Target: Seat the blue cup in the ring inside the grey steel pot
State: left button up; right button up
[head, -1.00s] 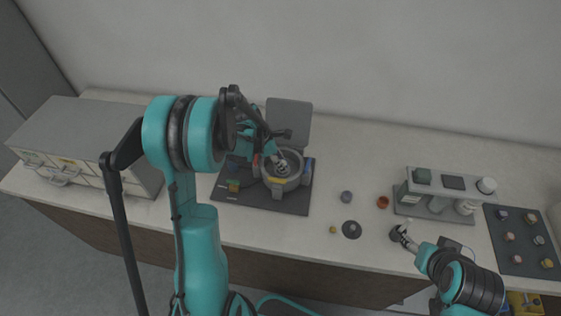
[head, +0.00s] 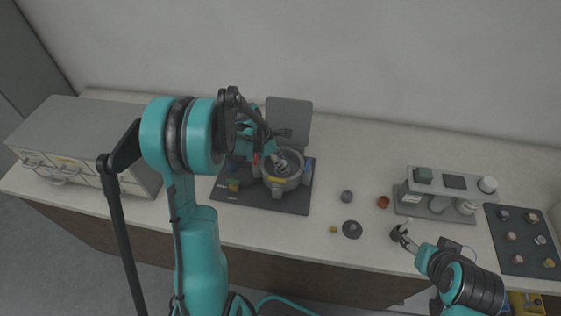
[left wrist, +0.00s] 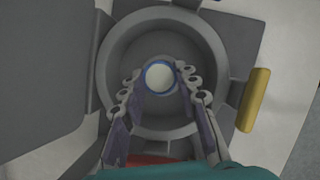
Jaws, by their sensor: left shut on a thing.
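The grey steel pot (head: 294,181) stands on a dark base plate, seen from above in the left wrist view (left wrist: 109,65). My left gripper (left wrist: 160,82) reaches down into the pot with its fingertips at either side of the blue cup (left wrist: 147,78), and is shut on it. The cup shows as a blue rim around a pale round top, near the pot's middle. The ring under it is hidden, so I cannot tell whether the cup touches it. My right gripper (head: 404,238) is low over the counter at the right, too small to read.
A grey drawer cabinet (head: 80,135) stands at the left. A raised grey lid or panel (head: 289,117) is behind the pot. A small rack (head: 450,186), a dark tray (head: 520,240) and several small round parts lie to the right.

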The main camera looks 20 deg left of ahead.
pick_arm(q)
jog(key=shift+f, duration=0.15)
jog(key=shift+f+b, duration=0.25)
jog(key=shift+b, duration=0.2)
jog(key=shift+f+b, duration=0.5)
jog(key=shift+b, duration=0.05)
dwell(1.0)
dwell(0.4)
jog(key=o, duration=1.2)
jog(key=shift+f, duration=0.1)
jog(key=shift+o, duration=1.2)
